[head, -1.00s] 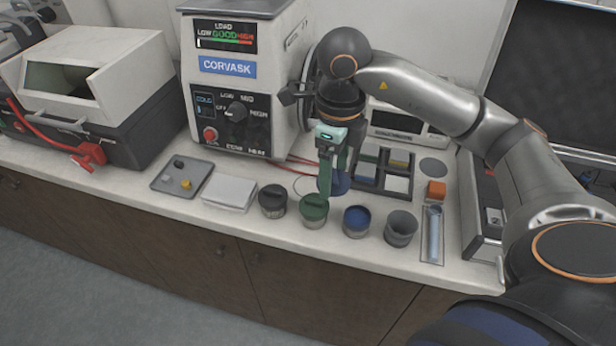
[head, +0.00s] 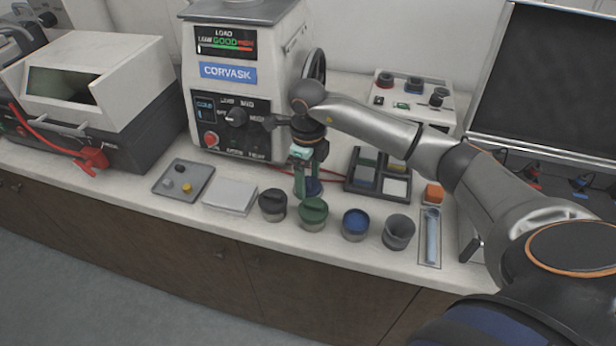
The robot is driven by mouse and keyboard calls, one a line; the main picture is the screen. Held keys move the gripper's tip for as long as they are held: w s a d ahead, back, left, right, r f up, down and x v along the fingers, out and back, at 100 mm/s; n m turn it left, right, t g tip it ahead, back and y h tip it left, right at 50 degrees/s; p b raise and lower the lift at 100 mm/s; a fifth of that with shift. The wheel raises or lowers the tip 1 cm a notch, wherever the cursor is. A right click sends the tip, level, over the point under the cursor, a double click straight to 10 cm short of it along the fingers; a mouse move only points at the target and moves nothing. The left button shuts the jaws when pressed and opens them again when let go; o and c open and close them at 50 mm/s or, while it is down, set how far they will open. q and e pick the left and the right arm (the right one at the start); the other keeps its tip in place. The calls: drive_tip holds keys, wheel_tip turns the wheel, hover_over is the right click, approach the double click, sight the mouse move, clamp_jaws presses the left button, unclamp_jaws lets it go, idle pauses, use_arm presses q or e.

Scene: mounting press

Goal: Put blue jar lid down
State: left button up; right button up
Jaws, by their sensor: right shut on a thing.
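My right gripper (head: 308,184) points down behind the green-lidded jar, with its fingers shut on the dark blue jar lid (head: 315,188). The lid is partly hidden by the green fingers. It is at or just above the counter; I cannot tell if it touches. The blue jar (head: 355,225) stands open to the right and nearer, with blue contents showing. My left gripper is not in view.
The Corvask press (head: 232,115) is behind. A divided tray (head: 362,184) and orange block (head: 434,193) are to the right.

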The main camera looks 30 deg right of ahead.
sight(308, 182)
drive_tip(key=shift+f, duration=0.15)
drive_tip(key=shift+f, duration=0.1)
drive_tip(key=o, duration=1.2)
drive_tip(key=shift+r, duration=0.2)
wheel_tip(308, 182, up, 12)
drive_tip(key=shift+b, duration=0.35)
drive_tip(key=shift+f, duration=0.1)
